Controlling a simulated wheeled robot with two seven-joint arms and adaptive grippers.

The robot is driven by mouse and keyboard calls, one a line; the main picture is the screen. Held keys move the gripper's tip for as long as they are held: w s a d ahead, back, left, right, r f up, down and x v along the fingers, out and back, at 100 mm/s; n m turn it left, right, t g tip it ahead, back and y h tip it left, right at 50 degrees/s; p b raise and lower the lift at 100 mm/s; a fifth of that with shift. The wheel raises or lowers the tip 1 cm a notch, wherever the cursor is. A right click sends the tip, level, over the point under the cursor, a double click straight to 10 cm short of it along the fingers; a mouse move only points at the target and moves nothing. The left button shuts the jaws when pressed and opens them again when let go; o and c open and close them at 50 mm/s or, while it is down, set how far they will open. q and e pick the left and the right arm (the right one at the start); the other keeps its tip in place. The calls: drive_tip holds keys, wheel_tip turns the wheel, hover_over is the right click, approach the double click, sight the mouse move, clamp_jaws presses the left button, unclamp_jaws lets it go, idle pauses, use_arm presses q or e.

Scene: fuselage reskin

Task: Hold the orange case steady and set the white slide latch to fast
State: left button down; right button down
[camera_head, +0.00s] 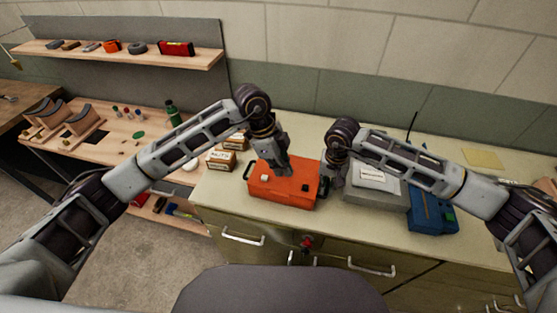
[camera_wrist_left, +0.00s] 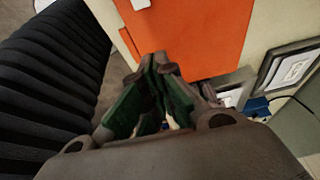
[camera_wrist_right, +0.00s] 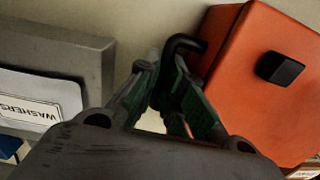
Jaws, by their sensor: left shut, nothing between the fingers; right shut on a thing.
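The orange case (camera_head: 280,189) sits on the bench top, with a black handle at each end. It also shows in the left wrist view (camera_wrist_left: 200,35) and the right wrist view (camera_wrist_right: 235,80). The white slide latch (camera_head: 264,178) is on its top, left of centre; its setting is too small to read. A black block (camera_wrist_right: 279,68) is on the same face. My left gripper (camera_head: 286,171) is shut and empty over the case, right of the latch. My right gripper (camera_wrist_right: 168,65) is shut on the case's black right handle (camera_wrist_right: 184,43).
A grey box labelled washers (camera_wrist_right: 50,45) stands close right of the case, with a blue device (camera_head: 432,212) beyond. Small cardboard boxes (camera_head: 221,160) stand left of the case. A wooden bench (camera_head: 100,140) with a shelf is further left.

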sight(271, 182)
use_arm(q)
drive_tip(key=x, duration=0.4)
drive_tip(key=shift+f, duration=0.1)
drive_tip(key=shift+a+f, duration=0.1)
drive_tip(key=shift+f, duration=0.1)
drive_tip(key=shift+w+a, duration=0.25)
drive_tip(key=shift+a, duration=0.6)
drive_tip(key=shift+w+a, duration=0.2)
drive_tip(key=shift+a, duration=0.65)
drive_tip(key=shift+w+a, duration=0.15)
drive_tip(key=shift+a, duration=0.45)
drive_tip(key=shift+w+a, duration=0.15)
drive_tip(key=shift+a, duration=0.4)
use_arm(e)
drive_tip(key=shift+d, duration=0.1)
